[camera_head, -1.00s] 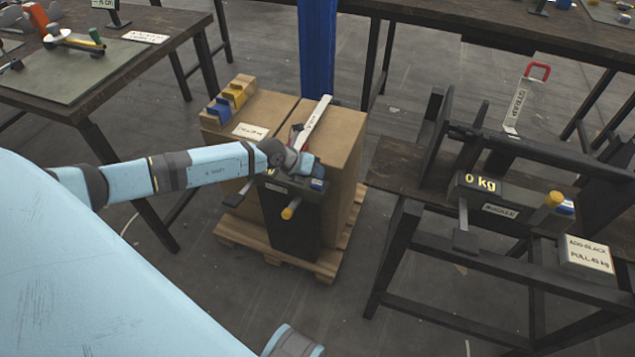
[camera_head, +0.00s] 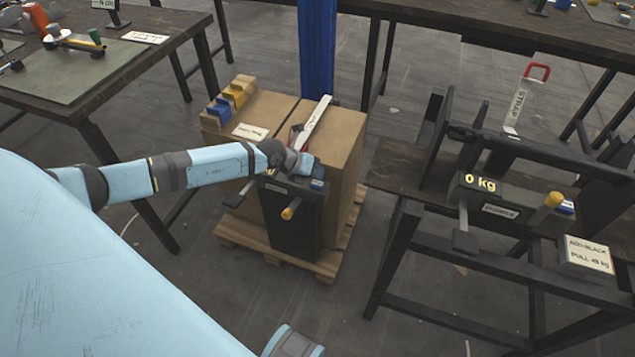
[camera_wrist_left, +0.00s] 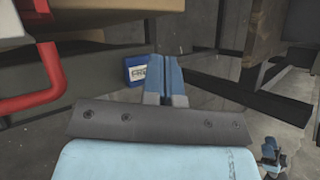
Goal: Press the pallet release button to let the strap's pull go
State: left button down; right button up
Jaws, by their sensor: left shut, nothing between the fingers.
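A dark tensioner unit (camera_head: 296,215) with a yellow-tipped lever (camera_head: 289,213) stands against the cardboard boxes (camera_head: 337,134) on a wooden pallet (camera_head: 318,267). A small blue button block with white lettering (camera_head: 317,184) sits at its upper right corner. It also shows in the left wrist view (camera_wrist_left: 136,70), just left of the fingers. My left gripper (camera_head: 310,163) is shut and empty above the unit, close behind the button; its fingers also show in the left wrist view (camera_wrist_left: 168,75). I cannot tell whether they touch the button.
A white strap piece (camera_head: 316,122) and a red handle (camera_wrist_left: 28,90) are close to my left gripper. A second tensioner (camera_head: 505,207) reading 0 kg stands on a bench at the right, with a sign (camera_head: 588,254). A blue post (camera_head: 317,55) rises behind the boxes.

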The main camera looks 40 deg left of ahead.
aim_at(316, 182)
pick_arm(q)
jog(key=shift+f, duration=0.15)
dwell(0.7)
jog(key=shift+f, duration=0.25)
jog(key=shift+f, duration=0.55)
dwell(0.8)
jog(key=shift+r, duration=0.1)
jog(key=shift+r+p, duration=0.85)
jog(key=shift+p, duration=0.2)
notch_tip(316, 182, up, 5)
jog(key=p, duration=0.5)
jog(key=shift+r+p, duration=0.1)
jog(key=shift+p, duration=0.25)
